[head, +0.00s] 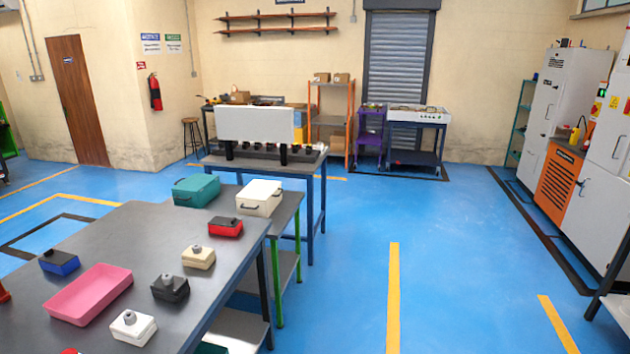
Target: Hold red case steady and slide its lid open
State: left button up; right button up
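A small red case (225,230) with a dark top sits near the far right corner of the grey table (140,225). Its lid looks closed, but it is too small to be sure. Neither of my grippers shows in the head view.
Also on the table are a pink tray (88,296), a blue case (60,264), a cream box (199,258), a dark box (170,289) and a white box (133,328). Behind stand a teal case (196,191) and a cream case (259,199). Blue floor (350,260) is clear to the right.

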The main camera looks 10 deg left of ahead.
aim_at(219, 222)
jog(key=i+l+u, duration=0.1)
jog(key=i, duration=1.45)
jog(key=i+u, duration=0.5)
jog(key=i+l+u, duration=0.15)
jog(key=u, duration=0.3)
jog(key=i, duration=0.1)
